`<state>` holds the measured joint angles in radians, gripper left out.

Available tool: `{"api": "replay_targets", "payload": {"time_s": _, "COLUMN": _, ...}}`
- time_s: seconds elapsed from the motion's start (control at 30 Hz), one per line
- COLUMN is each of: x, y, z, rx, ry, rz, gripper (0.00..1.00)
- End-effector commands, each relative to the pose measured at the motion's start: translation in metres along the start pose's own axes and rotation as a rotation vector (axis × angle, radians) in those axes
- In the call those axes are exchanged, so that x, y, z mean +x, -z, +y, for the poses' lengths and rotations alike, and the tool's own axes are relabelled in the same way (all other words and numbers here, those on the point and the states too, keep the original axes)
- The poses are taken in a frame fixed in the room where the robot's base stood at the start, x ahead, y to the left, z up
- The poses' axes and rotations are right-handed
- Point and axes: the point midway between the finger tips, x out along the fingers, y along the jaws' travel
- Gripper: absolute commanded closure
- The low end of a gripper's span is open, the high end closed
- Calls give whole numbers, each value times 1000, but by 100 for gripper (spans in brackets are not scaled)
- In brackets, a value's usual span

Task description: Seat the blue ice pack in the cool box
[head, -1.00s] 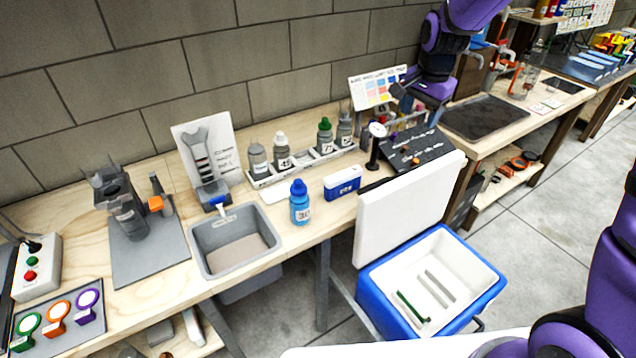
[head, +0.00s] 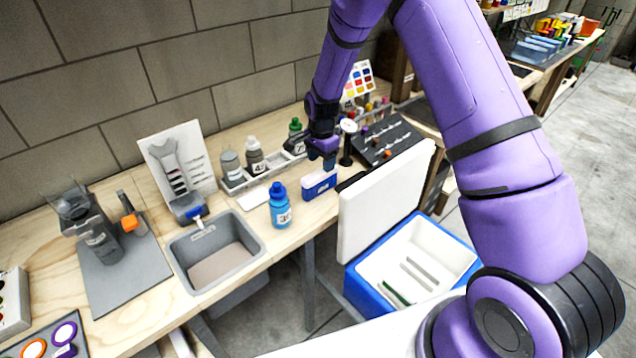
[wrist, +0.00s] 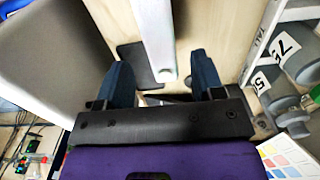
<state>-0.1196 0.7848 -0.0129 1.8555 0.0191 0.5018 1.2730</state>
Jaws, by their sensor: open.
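The blue ice pack (head: 318,186), a small upright block with a pale label, stands on the bench beside the blue bottle. My gripper (head: 322,161) is open just above and behind it in the head view. In the wrist view, my two dark blue fingers (wrist: 162,80) are apart, with a pale strip (wrist: 154,38), apparently the pack's top, between them. I cannot tell whether they touch it. The cool box (head: 362,291) stands at lower right, blue outside and white inside, its white lid (head: 385,203) raised. Grey strips and a green strip show on its floor.
The blue bottle (head: 282,208) stands close left of the pack. A rack (head: 234,183) of bottles is behind it, and a dark panel (head: 388,142) with a small stand (head: 347,143) is to the right. A grey sink (head: 181,262) lies left. The raised lid stands between bench and box opening.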

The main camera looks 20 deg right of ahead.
Motion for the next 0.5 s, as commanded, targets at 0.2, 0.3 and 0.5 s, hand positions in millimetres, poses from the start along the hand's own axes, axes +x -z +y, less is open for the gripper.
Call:
{"api": "replay_targets", "payload": {"time_s": 0.2, "x": 20, "y": -1, "z": 0, "rx": -1, "ry": 0, "rz": 0, "gripper": 38}}
{"api": "replay_targets", "payload": {"time_s": 0.3, "x": 26, "y": -2, "z": 0, "rx": -1, "ry": 0, "rz": 0, "gripper": 38}}
{"api": "replay_targets", "payload": {"time_s": 0.5, "x": 53, "y": -6, "z": 0, "rx": -1, "ry": -2, "rz": -1, "gripper": 38}}
